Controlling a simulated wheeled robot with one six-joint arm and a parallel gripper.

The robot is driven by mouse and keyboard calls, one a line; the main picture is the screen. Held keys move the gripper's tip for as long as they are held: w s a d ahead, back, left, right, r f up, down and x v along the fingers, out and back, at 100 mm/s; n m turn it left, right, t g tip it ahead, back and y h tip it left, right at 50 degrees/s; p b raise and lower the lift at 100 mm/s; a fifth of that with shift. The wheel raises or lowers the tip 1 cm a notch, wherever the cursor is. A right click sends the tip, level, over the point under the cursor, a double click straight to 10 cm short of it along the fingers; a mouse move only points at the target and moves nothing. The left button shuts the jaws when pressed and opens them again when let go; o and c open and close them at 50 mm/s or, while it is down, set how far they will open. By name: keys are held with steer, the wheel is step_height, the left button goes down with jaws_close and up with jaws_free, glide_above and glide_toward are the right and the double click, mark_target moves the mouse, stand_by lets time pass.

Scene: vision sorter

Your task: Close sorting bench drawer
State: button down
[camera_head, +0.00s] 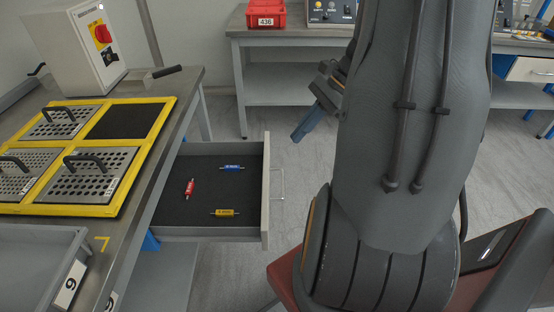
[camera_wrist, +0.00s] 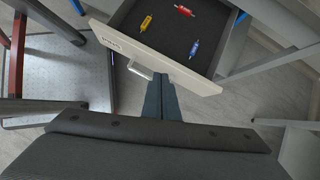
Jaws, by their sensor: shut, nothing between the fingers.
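The sorting bench drawer (camera_head: 265,200) stands pulled out from under the left bench, with its grey front and metal handle (camera_head: 279,184) facing right. On its dark lining lie a red piece (camera_head: 190,188), a blue piece (camera_head: 232,168) and a yellow piece (camera_head: 224,212). My gripper (camera_head: 297,139) is shut and empty, to the right of the drawer front in the head view. In the wrist view my gripper (camera_wrist: 162,80) points toward the drawer front (camera_wrist: 150,52), beside its handle (camera_wrist: 140,69). I cannot tell whether the fingertips touch the front.
The bench top (camera_head: 178,90) holds a yellow frame (camera_head: 150,150) with perforated plates, a white switch box (camera_head: 78,45) and a grey tray (camera_head: 40,236). Another bench (camera_head: 285,37) with a red bin (camera_head: 266,14) stands behind. Floor (camera_head: 235,120) is clear between the benches.

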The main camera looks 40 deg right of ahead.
steer(key=d+f+m+t+b, duration=0.2)
steer(key=d+f+m+t, duration=0.15)
steer(key=d, duration=0.35)
steer(key=w+a+f+b, duration=0.2)
steer(key=w+a+f, duration=0.4)
steer(key=a, duration=0.3)
steer(key=shift+w+f+m+g, duration=0.25)
steer(key=shift+w+m+g, duration=0.1)
steer(key=shift+g, duration=0.1)
steer(key=shift+a, duration=0.1)
